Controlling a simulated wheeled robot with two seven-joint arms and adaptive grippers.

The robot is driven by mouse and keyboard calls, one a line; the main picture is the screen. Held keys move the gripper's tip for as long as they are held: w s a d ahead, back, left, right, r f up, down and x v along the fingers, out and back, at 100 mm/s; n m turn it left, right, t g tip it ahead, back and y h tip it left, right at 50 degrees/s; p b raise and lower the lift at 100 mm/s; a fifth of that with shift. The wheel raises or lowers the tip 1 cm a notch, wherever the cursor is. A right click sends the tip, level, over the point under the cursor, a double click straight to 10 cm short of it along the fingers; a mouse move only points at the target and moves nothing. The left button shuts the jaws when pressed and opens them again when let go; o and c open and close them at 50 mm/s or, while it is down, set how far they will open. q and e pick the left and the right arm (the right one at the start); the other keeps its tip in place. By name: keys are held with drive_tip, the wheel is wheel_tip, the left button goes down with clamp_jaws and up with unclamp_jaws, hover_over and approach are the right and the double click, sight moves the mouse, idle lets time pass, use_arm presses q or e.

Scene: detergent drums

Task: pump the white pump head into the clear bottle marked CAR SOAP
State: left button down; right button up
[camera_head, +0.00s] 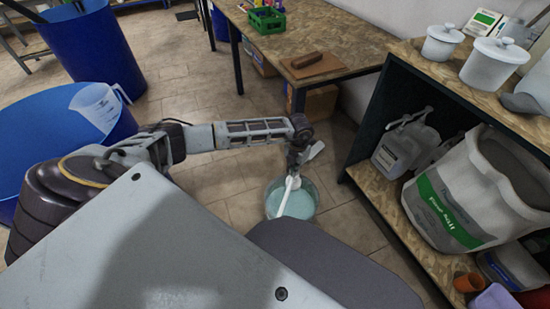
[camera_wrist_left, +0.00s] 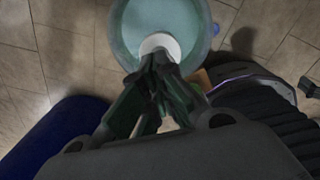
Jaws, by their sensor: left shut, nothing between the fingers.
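The white pump head (camera_head: 286,198) stands over a round drum of pale teal liquid (camera_head: 304,203) on the floor; its long white spout slants down and to the left. In the left wrist view, the pump head's round white top (camera_wrist_left: 160,43) shows against the teal drum (camera_wrist_left: 188,18). My left gripper (camera_head: 294,174) is above the pump head, and in the wrist view its fingertips (camera_wrist_left: 158,60) are together, at or just over the white top; I cannot tell whether they touch. I cannot make out a bottle marked CAR SOAP. My right gripper is out of view.
A wooden table (camera_head: 330,35) is behind. Tiled floor (camera_head: 215,185) is bare between.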

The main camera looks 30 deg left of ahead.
use_arm(q)
drive_tip(key=shift+s+f, duration=0.1)
drive_tip(key=shift+f, duration=0.25)
drive_tip(key=shift+r, duration=0.15)
drive_tip(key=shift+r+p, duration=2.35)
drive_tip(key=shift+r, duration=0.65)
drive_tip(key=shift+f, duration=0.2)
